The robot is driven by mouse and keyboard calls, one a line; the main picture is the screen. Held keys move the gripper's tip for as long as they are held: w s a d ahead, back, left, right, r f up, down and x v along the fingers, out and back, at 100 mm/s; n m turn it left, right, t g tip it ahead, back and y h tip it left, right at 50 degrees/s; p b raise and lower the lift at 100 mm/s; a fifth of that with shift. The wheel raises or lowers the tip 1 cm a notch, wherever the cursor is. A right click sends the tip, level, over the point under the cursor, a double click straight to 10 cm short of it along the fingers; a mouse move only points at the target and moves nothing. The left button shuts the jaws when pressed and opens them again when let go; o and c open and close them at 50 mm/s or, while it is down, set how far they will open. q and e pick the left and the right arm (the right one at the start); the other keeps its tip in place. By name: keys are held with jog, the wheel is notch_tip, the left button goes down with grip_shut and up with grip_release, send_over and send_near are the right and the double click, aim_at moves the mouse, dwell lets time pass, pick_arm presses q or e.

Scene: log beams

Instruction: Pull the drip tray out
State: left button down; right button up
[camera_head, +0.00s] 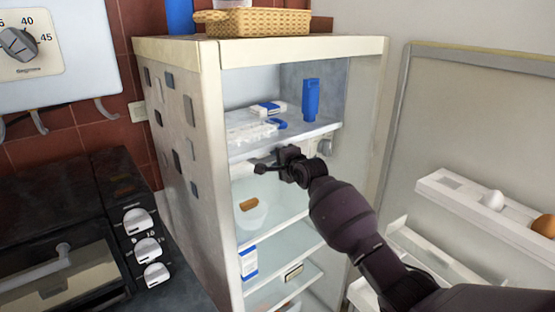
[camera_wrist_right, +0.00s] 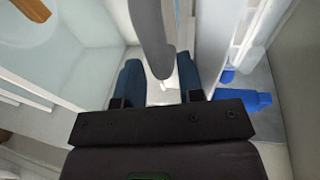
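The drip tray seems to be the pale flat piece (camera_head: 240,170) just under the freezer shelf in the open fridge; its outline is hard to make out in the head view. My right gripper (camera_head: 262,168) is at the front of the fridge, by this shelf. In the right wrist view its two dark blue fingers (camera_wrist_right: 160,85) stand apart. A grey, rounded strip (camera_wrist_right: 152,40) reaches down toward the gap between them, and I cannot tell whether it is part of the tray. No grip on it shows. My left gripper is not in view.
The freezer shelf (camera_head: 275,143) holds blue and white items and an upright blue container (camera_head: 311,100). Lower shelves (camera_head: 285,245) hold small packs. The open fridge door (camera_head: 460,130) with an egg rack (camera_head: 480,212) is at right. A black stove (camera_head: 60,215) stands left.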

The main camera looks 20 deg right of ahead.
jog(key=shift+w, duration=0.1)
grip_shut()
dwell(0.3)
